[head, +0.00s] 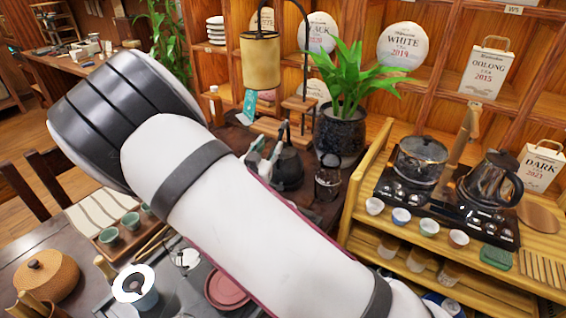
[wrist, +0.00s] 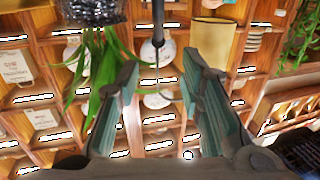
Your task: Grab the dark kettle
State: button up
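A small dark kettle (head: 289,171) with an upright handle stands on the dark table in the head view, left of the plant pot. My gripper (head: 263,152) is just left of it, partly hidden behind my white arm. Whether they touch cannot be told. In the wrist view my gripper (wrist: 160,100) is open, its two teal-lined fingers wide apart with nothing between them. I cannot make out the kettle in the wrist view.
A potted plant (head: 340,130) and a hanging lamp (head: 260,60) stand behind the kettle. A small black wire-framed item (head: 327,177) is right of it. A wooden stand at right bears a glass pot (head: 420,160) and a dark glass kettle (head: 490,180). Tea ware crowds the front table.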

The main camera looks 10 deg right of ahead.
aim_at(283, 126)
jog(key=x, duration=1.3)
jog(key=shift+w+d+r, duration=0.1)
jog(key=shift+w+d, duration=0.15)
jog(key=shift+d, duration=0.05)
grip_shut()
jog(key=shift+r, duration=0.15)
